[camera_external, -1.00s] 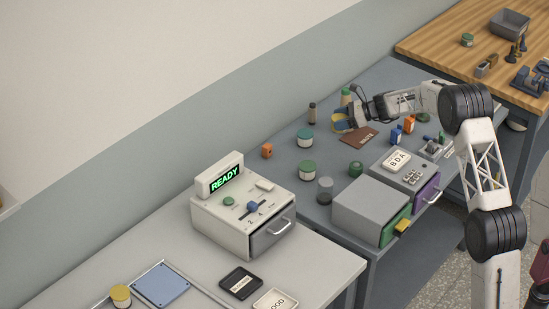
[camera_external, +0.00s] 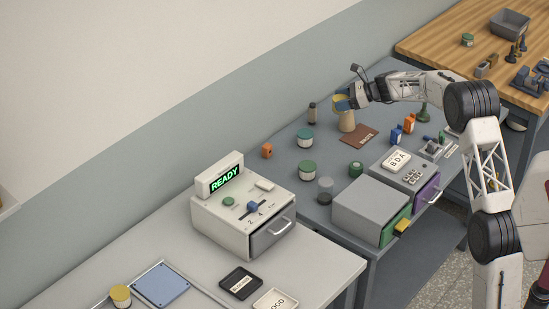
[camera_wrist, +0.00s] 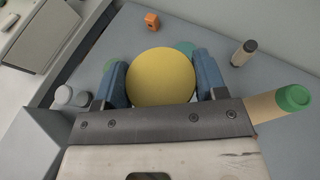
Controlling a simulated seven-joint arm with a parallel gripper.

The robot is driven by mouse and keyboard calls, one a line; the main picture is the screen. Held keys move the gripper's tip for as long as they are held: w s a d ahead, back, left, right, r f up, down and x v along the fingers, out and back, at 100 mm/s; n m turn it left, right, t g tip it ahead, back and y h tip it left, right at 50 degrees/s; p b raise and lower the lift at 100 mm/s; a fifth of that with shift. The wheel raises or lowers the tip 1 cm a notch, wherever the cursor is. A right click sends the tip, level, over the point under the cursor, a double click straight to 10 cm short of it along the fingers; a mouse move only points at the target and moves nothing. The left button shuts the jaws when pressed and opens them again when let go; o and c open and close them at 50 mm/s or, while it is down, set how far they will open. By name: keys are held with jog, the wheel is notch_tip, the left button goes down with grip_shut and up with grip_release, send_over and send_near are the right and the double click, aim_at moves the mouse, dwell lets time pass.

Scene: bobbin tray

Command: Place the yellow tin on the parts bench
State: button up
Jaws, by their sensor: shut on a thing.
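My gripper (camera_external: 345,103) is shut on a yellow-lidded tin (camera_external: 338,101), held above the blue-grey bench (camera_external: 285,165). In the wrist view the tin's round yellow lid (camera_wrist: 161,77) fills the space between the blue fingers of my gripper (camera_wrist: 163,85). Its lower part is hidden there. A second yellow-lidded tin (camera_external: 120,294) stands on the pale bench (camera_external: 325,262) at lower left. A wooden bench (camera_external: 420,42) is at upper right. I cannot tell which bench is the parts bench.
A tan cylinder (camera_external: 347,121) stands near and below the gripper; its green top (camera_wrist: 294,98) shows in the wrist view. Teal-lidded (camera_external: 305,137) and green-lidded (camera_external: 307,168) tins, an orange block (camera_external: 266,151) and a brown flat piece (camera_external: 358,137) surround it. The wooden bench's near-left part is clear.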

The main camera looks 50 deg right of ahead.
aim_at(340, 99)
jog(key=r, duration=1)
jog(key=shift+w+a+r, duration=0.1)
jog(key=shift+a+r, duration=0.05)
jog(key=shift+a, duration=0.15)
jog(key=w+a+m+t+h, duration=0.1)
jog(key=w+a, duration=0.2)
jog(key=a, duration=0.9)
jog(key=w+a+m+t+h, duration=0.15)
jog(key=w+a, duration=0.25)
jog(key=a, duration=0.8)
jog(key=s+a+m+h, duration=0.3)
jog(key=a+h, duration=0.1)
jog(key=a, duration=1.9)
jog(key=s+a+m+h, duration=0.2)
jog(key=s+a, duration=0.7)
jog(key=a, duration=0.3)
jog(key=s+a+m+h, duration=0.2)
jog(key=s+a, duration=0.7)
jog(key=a, duration=0.3)
notch_tip(340, 99, down, 20)
jog(key=shift+s+d, duration=0.1)
